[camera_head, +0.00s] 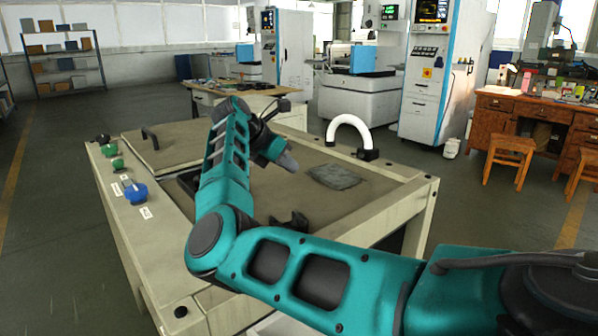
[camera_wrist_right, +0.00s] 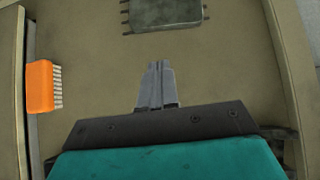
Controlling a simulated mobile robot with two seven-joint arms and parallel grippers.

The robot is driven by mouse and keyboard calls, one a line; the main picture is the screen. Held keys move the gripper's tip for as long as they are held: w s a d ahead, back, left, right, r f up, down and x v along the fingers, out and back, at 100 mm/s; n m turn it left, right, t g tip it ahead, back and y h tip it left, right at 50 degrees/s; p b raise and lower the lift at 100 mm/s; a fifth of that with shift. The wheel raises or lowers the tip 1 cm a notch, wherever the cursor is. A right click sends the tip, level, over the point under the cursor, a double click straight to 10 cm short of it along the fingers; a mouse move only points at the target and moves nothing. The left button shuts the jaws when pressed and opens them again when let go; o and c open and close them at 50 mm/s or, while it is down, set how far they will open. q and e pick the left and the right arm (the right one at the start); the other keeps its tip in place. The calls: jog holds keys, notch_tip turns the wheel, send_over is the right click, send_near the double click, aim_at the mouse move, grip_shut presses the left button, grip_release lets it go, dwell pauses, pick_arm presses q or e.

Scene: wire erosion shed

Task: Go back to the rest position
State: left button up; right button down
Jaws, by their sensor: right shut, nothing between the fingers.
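My right arm reaches in from the right of the head view, bends at the elbow on the left and folds back over the bench (camera_head: 400,205). My right gripper (camera_head: 291,164) hangs above the bench's recessed bed, with its grey fingers together and empty. In the right wrist view the fingers (camera_wrist_right: 157,70) also show closed, over bare bed surface. A dark grey flat block (camera_head: 335,177) lies on the bed to the right of the gripper; it also shows at the top of the wrist view (camera_wrist_right: 165,13). My left gripper is not in view.
An orange brush (camera_wrist_right: 41,87) lies by the bed's edge in the wrist view. A white curved hose (camera_head: 349,125) arches at the bench's back edge. Blue (camera_head: 135,193) and green knobs (camera_head: 109,150) line the left edge. A dark object (camera_head: 290,222) sits beside my forearm.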

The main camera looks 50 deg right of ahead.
jog(key=v, duration=0.4)
jog(key=shift+a+r, duration=0.15)
